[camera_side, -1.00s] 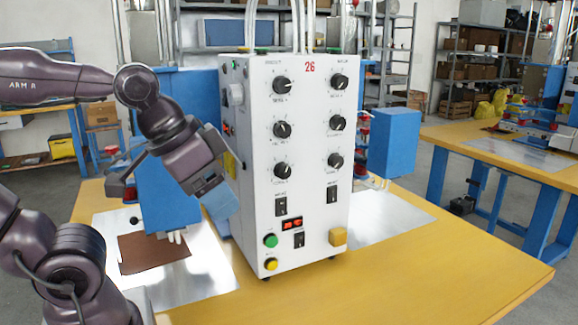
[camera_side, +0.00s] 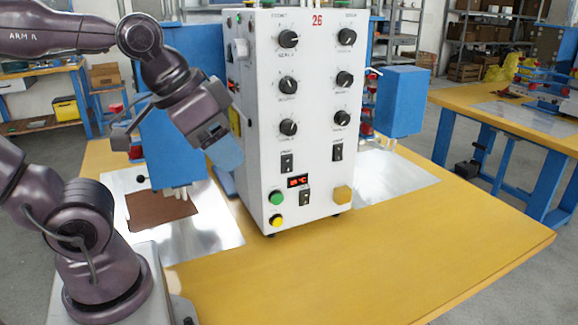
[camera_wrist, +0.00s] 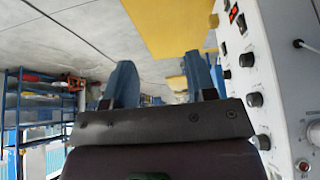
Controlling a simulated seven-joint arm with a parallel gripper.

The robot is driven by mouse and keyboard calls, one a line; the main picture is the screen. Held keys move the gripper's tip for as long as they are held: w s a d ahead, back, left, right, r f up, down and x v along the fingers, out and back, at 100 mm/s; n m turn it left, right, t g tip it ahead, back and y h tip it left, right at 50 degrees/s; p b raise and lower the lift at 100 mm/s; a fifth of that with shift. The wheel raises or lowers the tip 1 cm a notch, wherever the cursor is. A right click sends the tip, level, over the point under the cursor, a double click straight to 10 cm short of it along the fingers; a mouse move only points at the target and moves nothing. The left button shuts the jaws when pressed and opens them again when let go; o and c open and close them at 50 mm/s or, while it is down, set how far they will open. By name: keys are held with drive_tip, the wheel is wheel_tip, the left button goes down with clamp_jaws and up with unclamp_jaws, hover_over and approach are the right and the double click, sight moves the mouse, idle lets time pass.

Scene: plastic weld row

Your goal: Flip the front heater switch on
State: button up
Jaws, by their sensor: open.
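The white control cabinet (camera_side: 317,110) stands upright on the yellow bench, its front bearing knobs and black rocker switches. One rocker switch (camera_side: 287,163) is at the left below the knobs, another (camera_side: 337,152) at the right, and a third (camera_side: 304,197) beside the lit red display (camera_side: 298,181). Their labels are too small to read surely, and I cannot tell their on or off positions. My gripper (camera_side: 225,155) is left of the cabinet's front face, apart from the switches. In the wrist view its two blue fingers (camera_wrist: 160,84) are spread and empty; the cabinet is at the right.
A green button (camera_side: 277,198), a yellow button (camera_side: 276,221) and a yellow block (camera_side: 343,194) are low on the panel. A brown sheet (camera_side: 160,209) lies on the metal plate (camera_side: 215,225) at the left. The yellow bench (camera_side: 360,270) is clear in front.

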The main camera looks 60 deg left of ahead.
drive_tip(key=shift+d+f, duration=0.1)
drive_tip(key=shift+f, duration=0.05)
drive_tip(key=c, duration=0.3)
drive_tip(key=shift+w+d+f+g, duration=0.1)
drive_tip(key=shift+w+f+g, duration=0.1)
drive_tip(key=shift+f+g, duration=0.15)
drive_tip(key=c, duration=0.4)
drive_tip(key=w+f+g, duration=0.1)
drive_tip(key=w, duration=0.1)
drive_tip(key=w+f+m+g+y, duration=0.1)
drive_tip(key=w+f, duration=0.1)
drive_tip(key=shift+w+f+g, duration=0.15)
drive_tip(key=shift+w+g, duration=0.15)
drive_tip(key=shift+g, duration=0.05)
clamp_jaws()
drive_tip(key=w+a+f+y, duration=0.1)
drive_tip(key=w+y, duration=0.1)
drive_tip(key=w, duration=0.2)
drive_tip(key=w+a+f+g+y, duration=0.1)
drive_tip(key=w+a+y, duration=0.1)
drive_tip(key=w, duration=0.3)
drive_tip(key=w+a+f+n+g+y, duration=0.1)
drive_tip(key=w+y, duration=0.2)
drive_tip(key=w, duration=0.1)
drive_tip(key=shift+w+a+f+y, duration=0.2)
drive_tip(key=shift+w+a+y, duration=0.1)
drive_tip(key=shift+y, duration=0.1)
